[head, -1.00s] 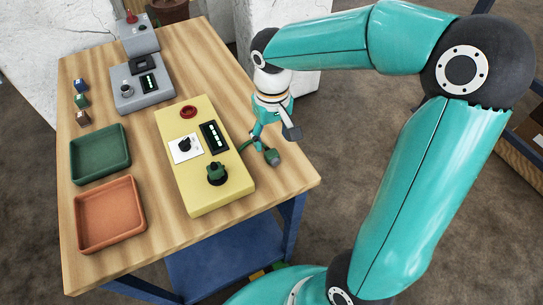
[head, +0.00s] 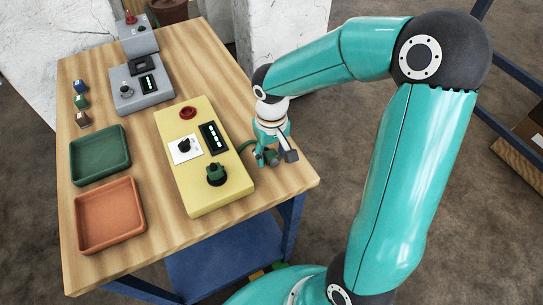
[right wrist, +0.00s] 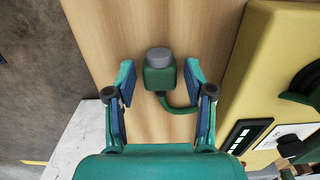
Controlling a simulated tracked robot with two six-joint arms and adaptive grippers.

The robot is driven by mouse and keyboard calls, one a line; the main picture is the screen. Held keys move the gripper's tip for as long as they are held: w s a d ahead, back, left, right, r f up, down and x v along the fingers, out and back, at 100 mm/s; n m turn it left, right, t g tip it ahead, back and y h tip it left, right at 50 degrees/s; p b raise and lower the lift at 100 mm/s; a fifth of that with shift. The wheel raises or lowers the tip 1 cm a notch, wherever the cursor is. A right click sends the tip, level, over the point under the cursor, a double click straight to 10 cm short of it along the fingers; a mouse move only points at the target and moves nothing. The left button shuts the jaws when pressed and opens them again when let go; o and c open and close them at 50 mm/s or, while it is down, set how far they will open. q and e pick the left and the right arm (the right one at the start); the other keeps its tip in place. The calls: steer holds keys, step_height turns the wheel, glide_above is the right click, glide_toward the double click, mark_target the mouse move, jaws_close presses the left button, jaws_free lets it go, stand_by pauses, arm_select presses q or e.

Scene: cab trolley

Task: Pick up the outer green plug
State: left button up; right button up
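The outer green plug (right wrist: 160,74), a green block with a grey round end, lies on the bare wood right of the yellow box. Its green cable curves from it behind one finger in the right wrist view. My right gripper (right wrist: 160,80) is open, with a finger on each side of the plug and visible gaps to both. In the head view my right gripper (head: 275,157) is low over the table's right edge, and its fingers largely hide the plug. My left gripper is not in view.
The yellow box (head: 208,195) with knob and red button stands close left of the gripper. A green tray (head: 100,176), an orange tray (head: 82,242), small blocks (head: 81,102) and a grey device (head: 150,98) lie farther left on the wooden table.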

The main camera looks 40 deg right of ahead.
mark_target(271, 155)
jaws_close()
steer(key=shift+r, duration=0.1)
step_height(271, 155, up, 20)
steer(key=p, duration=0.1)
stand_by(0.5)
